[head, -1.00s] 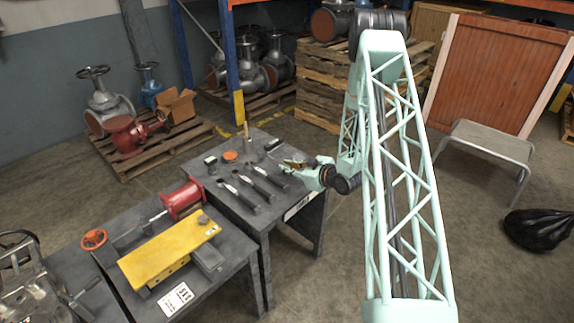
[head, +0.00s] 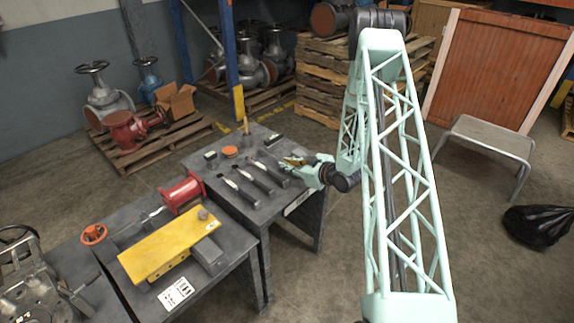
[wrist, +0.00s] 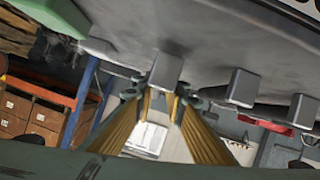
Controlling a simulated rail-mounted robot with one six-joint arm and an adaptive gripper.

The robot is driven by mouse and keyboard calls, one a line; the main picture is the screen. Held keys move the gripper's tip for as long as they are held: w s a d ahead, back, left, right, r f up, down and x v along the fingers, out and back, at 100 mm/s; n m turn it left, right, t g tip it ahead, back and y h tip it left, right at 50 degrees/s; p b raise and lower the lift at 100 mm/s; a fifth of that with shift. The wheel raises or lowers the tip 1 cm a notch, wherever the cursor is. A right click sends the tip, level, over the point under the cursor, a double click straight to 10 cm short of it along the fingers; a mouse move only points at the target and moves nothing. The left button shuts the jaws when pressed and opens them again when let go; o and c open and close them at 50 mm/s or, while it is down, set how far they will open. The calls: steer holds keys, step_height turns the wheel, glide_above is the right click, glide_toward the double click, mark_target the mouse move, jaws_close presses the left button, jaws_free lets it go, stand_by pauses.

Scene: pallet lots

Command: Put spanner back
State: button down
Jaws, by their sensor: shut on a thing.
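In the head view my gripper (head: 293,163) is low over the right side of the grey table (head: 208,184), beside a row of three dark-handled tools (head: 262,186). In the wrist view my gold fingers (wrist: 172,103) are close together, with a grey block-like end (wrist: 167,70) at their tips. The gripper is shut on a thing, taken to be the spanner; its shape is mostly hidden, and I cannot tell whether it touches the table. Other grey block ends (wrist: 243,86) lie to the right along the grey surface.
An orange disc (head: 230,152), a small dark box (head: 211,156) and an upright wooden-handled tool (head: 245,126) are at the table's back. A second table to the left holds a yellow block (head: 168,243) and a red spool (head: 182,193). A stool (head: 494,137) stands on open floor at right.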

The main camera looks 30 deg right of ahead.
steer(key=shift+f+b, duration=0.4)
steer(key=shift+f, duration=0.1)
stand_by(0.3)
steer(key=c, duration=2.5)
jaws_free()
steer(key=shift+c, duration=0.2)
steer(key=shift+s, duration=0.1)
steer(key=shift+v, duration=5.9)
steer(key=shift+r, duration=0.15)
